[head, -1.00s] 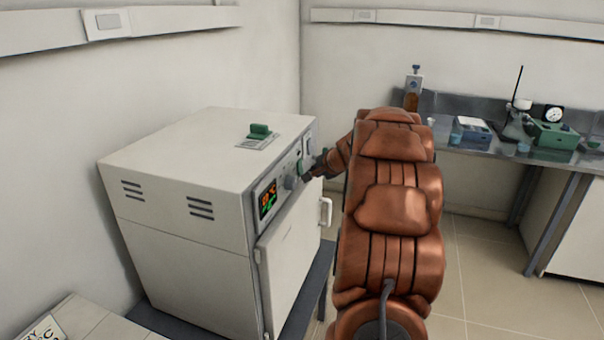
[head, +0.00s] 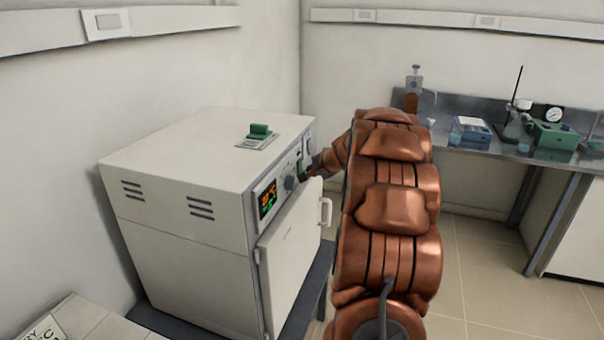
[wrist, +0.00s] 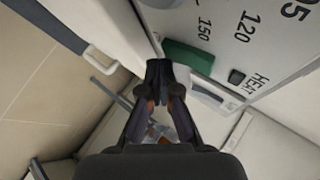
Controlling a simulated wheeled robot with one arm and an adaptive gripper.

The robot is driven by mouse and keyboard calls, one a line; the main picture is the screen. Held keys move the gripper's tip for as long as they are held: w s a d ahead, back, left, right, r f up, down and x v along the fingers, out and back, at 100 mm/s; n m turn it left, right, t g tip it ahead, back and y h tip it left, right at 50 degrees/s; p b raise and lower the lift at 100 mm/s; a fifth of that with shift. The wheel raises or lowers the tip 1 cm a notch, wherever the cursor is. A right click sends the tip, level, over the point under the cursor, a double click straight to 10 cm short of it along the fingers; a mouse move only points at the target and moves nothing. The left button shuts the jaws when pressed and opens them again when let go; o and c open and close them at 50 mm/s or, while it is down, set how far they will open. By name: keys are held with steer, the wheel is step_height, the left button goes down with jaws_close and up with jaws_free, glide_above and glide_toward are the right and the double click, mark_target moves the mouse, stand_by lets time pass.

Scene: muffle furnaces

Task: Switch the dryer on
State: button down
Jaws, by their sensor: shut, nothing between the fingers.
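The dryer (head: 190,190) is a white box with a control panel on its front face and a closed-looking door below. Its display (head: 267,198) is lit with orange and green characters. A round knob (head: 290,182) sits beside the display. In the wrist view the panel shows printed numbers, a green switch-like block (wrist: 188,57) and a small dark button (wrist: 236,76) by the word HEAT. My gripper (wrist: 158,68) is shut and empty, its tips close to the green block. I cannot tell whether they touch. My gripper also shows at the panel in the head view (head: 304,177).
The door handle (head: 326,211) sticks out below my gripper. A green object (head: 260,131) lies on the dryer's top. A bench (head: 465,146) with lab equipment stands at the back right. The floor between is clear.

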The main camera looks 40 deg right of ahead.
steer(key=shift+w+a, duration=0.1)
steer(key=shift+w, duration=0.05)
stand_by(0.6)
steer(key=shift+s+d, duration=0.35)
steer(key=shift+s, duration=0.3)
steer(key=shift+s+d+r, duration=0.1)
steer(key=shift+s+d, duration=0.3)
steer(key=shift+s, duration=0.35)
steer(key=shift+s+d+r, duration=0.15)
steer(key=shift+s+d, duration=0.2)
steer(key=shift+s, duration=0.4)
steer(key=shift+s+d+r, duration=0.1)
steer(key=shift+s+d, duration=0.3)
steer(key=shift+s, duration=0.35)
